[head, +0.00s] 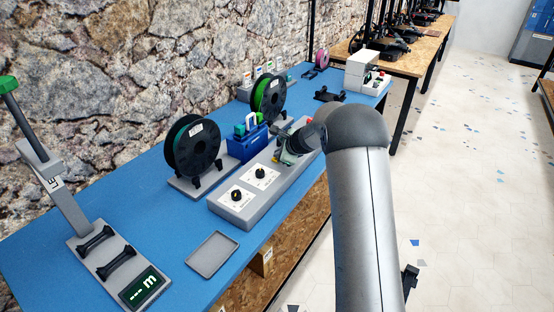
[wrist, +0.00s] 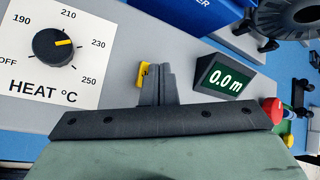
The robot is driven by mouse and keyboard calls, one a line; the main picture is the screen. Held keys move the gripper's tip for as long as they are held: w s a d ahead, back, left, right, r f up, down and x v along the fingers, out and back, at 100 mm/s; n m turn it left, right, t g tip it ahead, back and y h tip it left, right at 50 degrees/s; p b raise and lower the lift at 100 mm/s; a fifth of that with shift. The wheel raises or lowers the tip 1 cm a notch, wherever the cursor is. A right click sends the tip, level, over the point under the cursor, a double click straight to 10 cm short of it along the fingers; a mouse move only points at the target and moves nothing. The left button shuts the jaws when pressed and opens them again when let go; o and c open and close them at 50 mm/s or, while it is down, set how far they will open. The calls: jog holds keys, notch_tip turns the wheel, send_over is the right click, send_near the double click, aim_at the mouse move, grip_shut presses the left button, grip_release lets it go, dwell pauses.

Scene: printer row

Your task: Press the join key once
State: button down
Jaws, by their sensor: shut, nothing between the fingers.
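My gripper (wrist: 158,80) is shut and empty, its two dark fingers together, over the grey control panel (wrist: 25,112). A small yellow part (wrist: 143,74) shows right beside the fingertips, partly hidden by them. I cannot tell whether it touches them, and no label marks it as the join key. In the head view my gripper (head: 284,156) is over the far part of the long grey panel (head: 232,208), with the arm hiding some of it. The blue box (head: 242,148) stands behind the panel.
A heat knob (wrist: 54,47) points near 230. A small display (wrist: 223,79) reads 0.0 m. A red button (wrist: 272,110) is right of the gripper. Black spools (head: 193,147) stand behind the panel. A grey tray (head: 212,254) lies in front, and blue table is clear around it.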

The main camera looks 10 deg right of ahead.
jog(key=shift+f, duration=0.2)
jog(key=shift+r, duration=0.1)
jog(key=shift+r+p, duration=0.45)
jog(key=shift+r, duration=0.3)
notch_tip(320, 180, up, 5)
jog(key=p, duration=0.4)
dwell(0.9)
